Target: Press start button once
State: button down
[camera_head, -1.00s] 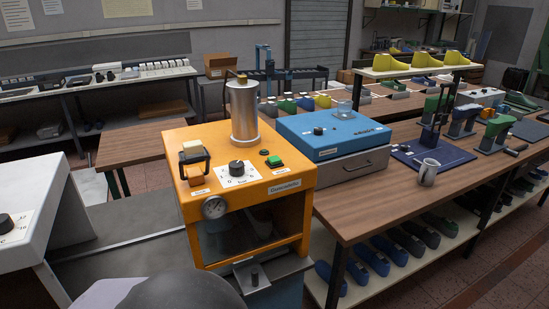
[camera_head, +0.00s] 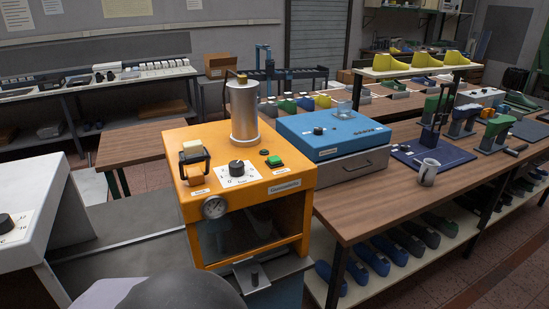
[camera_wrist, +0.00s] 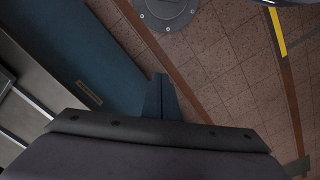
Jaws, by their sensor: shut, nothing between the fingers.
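The orange machine (camera_head: 250,190) stands in the middle of the head view. On its top is a green push button (camera_head: 274,161) with a small label in front of it, too small to read for certain. A black dial (camera_head: 237,168) on a white scale plate and an orange switch (camera_head: 195,172) by a dark bracket are left of the button. My gripper (camera_wrist: 160,82) shows in the wrist view with its fingers shut and empty, above the tiled floor. It is not in the head view, where only my arm shows at the bottom edge. The button is not in the wrist view.
A metal cylinder (camera_head: 243,112) rises from the orange machine's back. A white machine (camera_head: 25,215) stands at the left. The air above the button looks clear.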

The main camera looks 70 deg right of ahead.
jog(key=w+d+r+m+t+h+p, duration=0.25)
jog(key=w+d+r+p, duration=0.35)
jog(key=w+d+r, duration=0.5)
jog(key=w+d+r+m+h+p, duration=0.25)
jog(key=d+r+p, duration=0.25)
jog(key=d+r, duration=1.15)
notch_tip(320, 180, up, 11)
jog(key=m+g+h+p, duration=0.3)
jog(key=m+h+p, duration=0.1)
jog(key=m+p, duration=0.1)
send_over(273, 160)
jog(key=shift+r, duration=0.15)
jog(key=shift+b, duration=0.35)
notch_tip(273, 160, down, 9)
jog(key=b, duration=0.7)
jog(key=shift+r, duration=0.1)
jog(key=shift+f, duration=0.2)
